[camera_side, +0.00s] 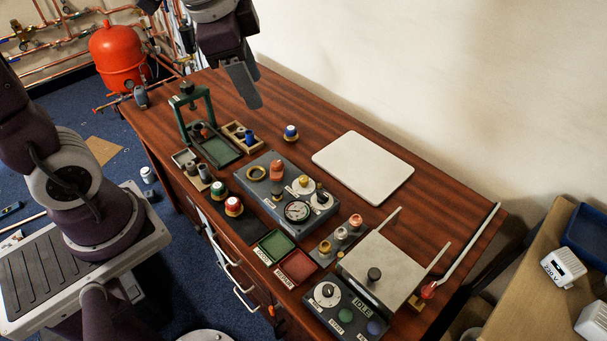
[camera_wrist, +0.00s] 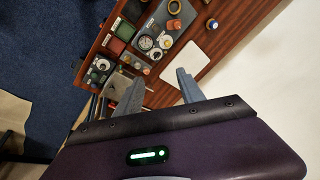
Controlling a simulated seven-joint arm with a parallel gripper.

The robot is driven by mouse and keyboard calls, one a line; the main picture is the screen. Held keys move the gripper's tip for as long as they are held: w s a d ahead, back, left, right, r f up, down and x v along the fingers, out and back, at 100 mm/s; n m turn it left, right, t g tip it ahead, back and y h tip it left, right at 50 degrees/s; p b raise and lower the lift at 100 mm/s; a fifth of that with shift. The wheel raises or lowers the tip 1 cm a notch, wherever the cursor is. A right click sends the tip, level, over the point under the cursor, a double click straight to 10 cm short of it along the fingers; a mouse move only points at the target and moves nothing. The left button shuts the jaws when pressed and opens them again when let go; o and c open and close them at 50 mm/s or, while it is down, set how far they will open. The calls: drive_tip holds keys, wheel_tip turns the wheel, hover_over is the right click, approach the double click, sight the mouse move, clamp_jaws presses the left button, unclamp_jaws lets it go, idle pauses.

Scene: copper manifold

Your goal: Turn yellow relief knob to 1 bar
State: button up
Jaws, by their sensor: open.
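The grey panel box (camera_side: 245,180) stands mid-bench, with a round black-and-white gauge (camera_side: 297,211) near its front corner. A small yellow knob (camera_side: 303,181) sits on a pale dial behind the gauge; its setting is too small to read. My gripper (camera_side: 250,104) hangs high above the back of the bench, well apart from the panel. In the wrist view my gripper (camera_wrist: 160,76) has its two fingers spread, with nothing between them.
A white board (camera_side: 363,167) lies right of the panel. A green press frame (camera_side: 192,112) stands behind left. Green (camera_side: 274,247) and red (camera_side: 296,268) trays, knobbed parts, and a control box (camera_side: 345,308) with a raised plate (camera_side: 383,270) crowd the front.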

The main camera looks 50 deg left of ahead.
drive_tip(key=w+a+f+m+g, duration=0.2)
drive_tip(key=w+f+m, duration=0.4)
drive_tip(key=w+f, duration=0.4)
drive_tip(key=m+g, duration=0.2)
drive_tip(key=m, duration=0.5)
hover_over(303, 178)
wheel_tip(303, 178, down, 18)
drive_tip(key=shift+w+r, duration=0.1)
drive_tip(key=shift+r, duration=0.15)
wheel_tip(303, 178, down, 8)
drive_tip(key=shift+r, duration=0.15)
drive_tip(key=shift+c, duration=0.3)
clamp_jaws()
